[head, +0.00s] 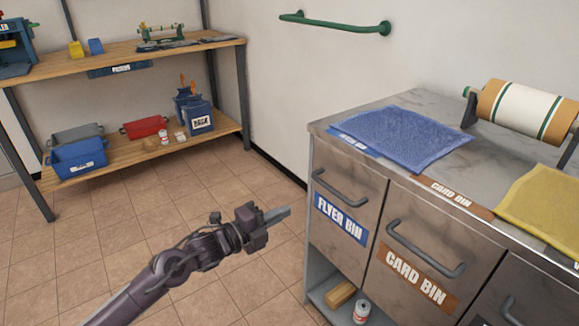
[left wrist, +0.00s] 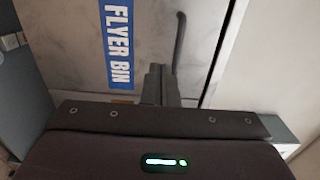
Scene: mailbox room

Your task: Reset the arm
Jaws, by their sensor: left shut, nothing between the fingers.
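My left arm reaches in from the lower left in the head view. Its gripper (head: 278,213) is shut and empty, with its fingers together, over the tiled floor and left of the flyer bin drawer. In the left wrist view the shut fingers (left wrist: 160,85) point at the flyer bin front (left wrist: 75,40), near its dark handle (left wrist: 179,42). In the head view the flyer bin drawer (head: 335,247) is closed and the fingertips look apart from its handle (head: 340,190). My right gripper does not show.
The metal cabinet (head: 318,150) fills the right, with a card bin drawer (head: 398,235), a blue cloth (head: 405,137), a yellow cloth (head: 545,205) and a paper roll (head: 525,110) on top. A wooden shelf unit (head: 110,180) stands at the back left. Floor (head: 190,205) between them is clear.

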